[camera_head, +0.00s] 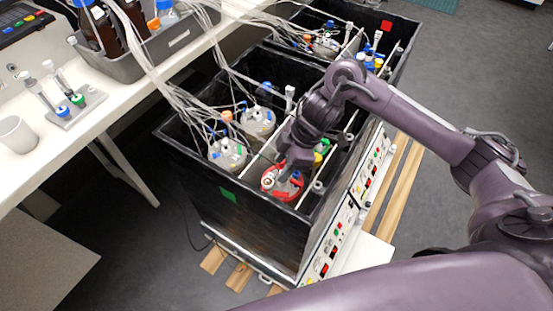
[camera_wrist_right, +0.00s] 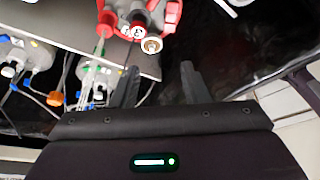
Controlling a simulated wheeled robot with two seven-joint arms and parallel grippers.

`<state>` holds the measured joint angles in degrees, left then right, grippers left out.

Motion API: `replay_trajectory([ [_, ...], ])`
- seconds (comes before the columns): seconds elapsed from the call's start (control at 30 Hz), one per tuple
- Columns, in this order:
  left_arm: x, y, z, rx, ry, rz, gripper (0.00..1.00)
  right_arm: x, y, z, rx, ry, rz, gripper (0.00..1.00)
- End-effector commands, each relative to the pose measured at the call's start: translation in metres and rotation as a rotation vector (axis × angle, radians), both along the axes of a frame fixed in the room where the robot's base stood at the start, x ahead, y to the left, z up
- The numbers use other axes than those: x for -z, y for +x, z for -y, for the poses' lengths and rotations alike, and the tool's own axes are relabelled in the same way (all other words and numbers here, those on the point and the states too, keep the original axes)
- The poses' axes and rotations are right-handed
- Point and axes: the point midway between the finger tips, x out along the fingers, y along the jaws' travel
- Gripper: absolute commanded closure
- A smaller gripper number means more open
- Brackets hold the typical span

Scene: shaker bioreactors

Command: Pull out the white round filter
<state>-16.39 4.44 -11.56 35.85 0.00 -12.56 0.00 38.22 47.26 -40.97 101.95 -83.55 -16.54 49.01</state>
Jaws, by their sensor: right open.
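A small white round filter (camera_wrist_right: 151,45) with a brownish centre shows in the right wrist view, at the red top of a vessel (camera_wrist_right: 118,12). In the head view the red-ringed vessel (camera_head: 289,190) stands in the near black box, and a small pale round part (camera_head: 268,183), likely the filter, shows at its left side. My right gripper (camera_wrist_right: 159,80) is open, with its two dark fingers apart and nothing between them. The filter lies just beyond the fingertips, not touching them. In the head view my right gripper (camera_head: 294,160) hangs over the vessel and hides part of it. My left gripper is not in view.
The near black shaker box (camera_head: 250,215) holds several other vessels with tubes, including one at the left (camera_head: 228,153). White rods and a divider stand close to my gripper. A second black box (camera_head: 400,50) stands behind. A white bench (camera_head: 60,140) runs along the left.

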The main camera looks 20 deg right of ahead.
Motion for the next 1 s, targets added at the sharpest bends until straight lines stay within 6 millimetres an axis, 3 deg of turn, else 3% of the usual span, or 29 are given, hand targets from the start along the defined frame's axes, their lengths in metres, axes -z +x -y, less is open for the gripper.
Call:
replay_trajectory([
  [0.03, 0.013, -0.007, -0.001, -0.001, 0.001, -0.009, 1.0, 0.012, 0.0, 0.001, 0.001, -0.001, -0.001, 0.59],
  [0.2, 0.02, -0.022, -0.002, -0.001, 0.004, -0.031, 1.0, 0.022, 0.0, -0.001, 0.001, 0.0, -0.004, 0.59],
  [0.7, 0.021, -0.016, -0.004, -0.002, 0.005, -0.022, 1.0, 0.081, 0.006, -0.026, 0.001, 0.0, -0.004, 0.59],
  [1.0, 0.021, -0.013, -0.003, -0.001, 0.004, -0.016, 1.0, 0.088, 0.007, -0.028, 0.0, -0.001, -0.001, 0.59],
])
